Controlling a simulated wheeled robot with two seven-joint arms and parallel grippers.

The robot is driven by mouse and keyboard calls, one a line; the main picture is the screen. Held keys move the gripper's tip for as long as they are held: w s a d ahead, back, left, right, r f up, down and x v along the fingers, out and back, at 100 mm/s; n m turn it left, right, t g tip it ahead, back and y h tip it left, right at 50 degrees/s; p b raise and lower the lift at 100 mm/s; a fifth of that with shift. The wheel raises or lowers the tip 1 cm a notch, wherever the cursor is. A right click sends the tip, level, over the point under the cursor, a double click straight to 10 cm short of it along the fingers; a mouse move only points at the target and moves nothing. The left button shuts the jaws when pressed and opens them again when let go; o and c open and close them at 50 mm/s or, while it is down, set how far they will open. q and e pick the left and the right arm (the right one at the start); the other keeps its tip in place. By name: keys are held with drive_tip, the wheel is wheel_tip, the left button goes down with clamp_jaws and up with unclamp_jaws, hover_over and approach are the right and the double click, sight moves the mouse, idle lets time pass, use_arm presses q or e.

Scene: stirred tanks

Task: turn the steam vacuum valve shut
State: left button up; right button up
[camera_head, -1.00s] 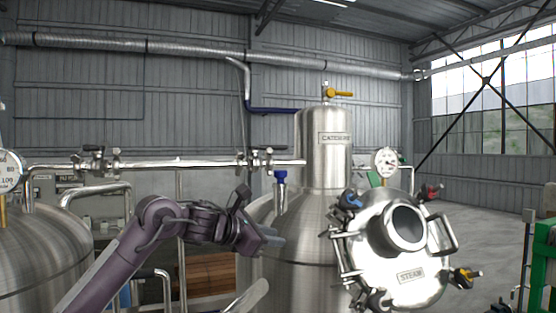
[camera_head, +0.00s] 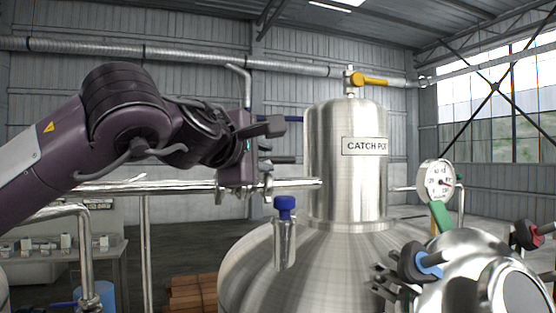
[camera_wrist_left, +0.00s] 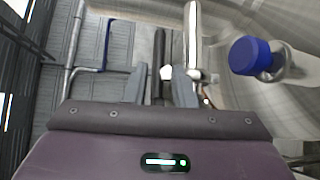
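My left gripper (camera_head: 276,142) is in front of the pipe to the left of the catch pot (camera_head: 347,185), with its fingers pointing right. Its fingers are apart, with nothing held between them. In the left wrist view the open fingers (camera_wrist_left: 160,88) show with a dark bar (camera_wrist_left: 158,50) and a bright pipe (camera_wrist_left: 193,40) beyond them. A clamped pipe fitting (camera_head: 258,188) sits just below the gripper, partly hidden by it. A yellow-handled valve (camera_head: 368,80) stands on top of the catch pot. No label shows which valve is the steam vacuum one. My right gripper is out of view.
A blue-capped fitting (camera_head: 285,225) stands on the tank shoulder below the gripper; its blue cap also shows in the left wrist view (camera_wrist_left: 250,56). A pressure gauge (camera_head: 436,181) and a round lid with clamp knobs (camera_head: 465,270) are at right. Air above the pipe is clear.

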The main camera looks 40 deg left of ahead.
sight(275, 159)
use_arm(q)
drive_tip(key=p+x, duration=0.3)
drive_tip(key=x, duration=0.2)
drive_tip(key=shift+w+r, duration=0.1)
drive_tip(key=shift+w, duration=0.2)
drive_tip(key=shift+w+a, duration=0.15)
drive_tip(key=shift+w, duration=0.3)
drive_tip(key=shift+s, duration=0.25)
drive_tip(key=c, duration=0.4)
clamp_jaws()
